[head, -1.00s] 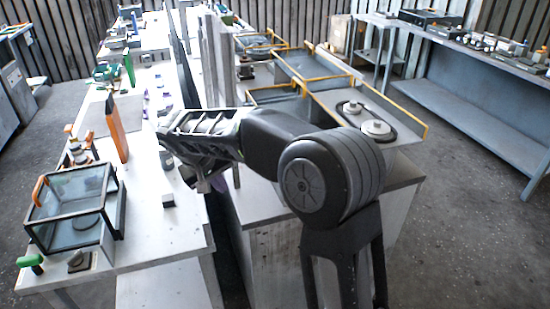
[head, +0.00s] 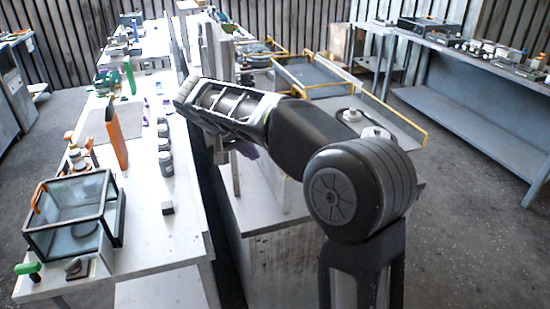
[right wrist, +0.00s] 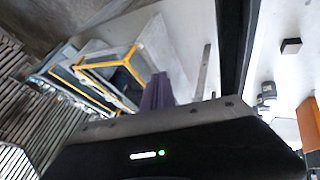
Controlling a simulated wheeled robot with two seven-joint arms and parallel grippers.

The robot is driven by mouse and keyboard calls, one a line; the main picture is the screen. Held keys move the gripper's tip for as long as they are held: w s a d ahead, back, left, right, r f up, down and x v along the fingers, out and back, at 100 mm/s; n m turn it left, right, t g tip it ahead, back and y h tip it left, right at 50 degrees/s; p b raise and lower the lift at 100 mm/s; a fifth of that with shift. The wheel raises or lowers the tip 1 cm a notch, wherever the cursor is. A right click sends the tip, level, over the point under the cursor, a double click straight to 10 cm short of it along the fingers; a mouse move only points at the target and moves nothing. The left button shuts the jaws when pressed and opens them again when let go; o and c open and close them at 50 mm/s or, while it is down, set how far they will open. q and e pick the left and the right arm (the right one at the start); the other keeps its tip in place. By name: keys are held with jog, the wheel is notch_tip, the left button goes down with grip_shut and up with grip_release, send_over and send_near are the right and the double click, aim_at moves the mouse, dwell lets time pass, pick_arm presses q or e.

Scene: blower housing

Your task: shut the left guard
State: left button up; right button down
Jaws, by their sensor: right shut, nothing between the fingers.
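A clear box guard with a black frame and an orange handle (head: 78,212) stands on the left bench in the head view. I cannot tell whether its top is open. Clear panels with yellow edges (head: 305,75) stand on the right-hand bench; they also show in the right wrist view (right wrist: 105,65). Which of these is the left guard is not marked. My right gripper (head: 247,151) is mostly hidden behind its own wrist, with a bit of purple finger showing. In the right wrist view its purple fingers (right wrist: 157,92) are together and empty. My left gripper is out of view.
An upright orange panel (head: 117,138), several small grey parts and a dark block (head: 168,208) are on the left bench (head: 160,240). A narrow dark gap runs between the benches. Upright grey plates (head: 215,50) stand beside my forearm. A long shelf (head: 470,95) is at right.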

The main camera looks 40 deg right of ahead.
jog(key=d+f+p, duration=0.2)
jog(key=d+f, duration=0.3)
jog(key=d, duration=0.2)
jog(key=shift+d+f, duration=0.2)
jog(key=shift+d, duration=0.05)
jog(key=s+d, duration=0.1)
jog(key=d, duration=0.2)
jog(key=s+d+b, duration=0.1)
jog(key=d, duration=0.2)
jog(key=s+d, duration=0.1)
jog(key=d, duration=0.2)
jog(key=shift+s+d, duration=0.25)
jog(key=shift+d, duration=0.15)
jog(key=s+d, duration=0.2)
jog(key=d, duration=0.5)
jog(key=s+d+p, duration=0.1)
jog(key=s+d, duration=0.1)
jog(key=d, duration=0.5)
jog(key=shift+s+r, duration=0.15)
jog(key=shift+s, duration=0.25)
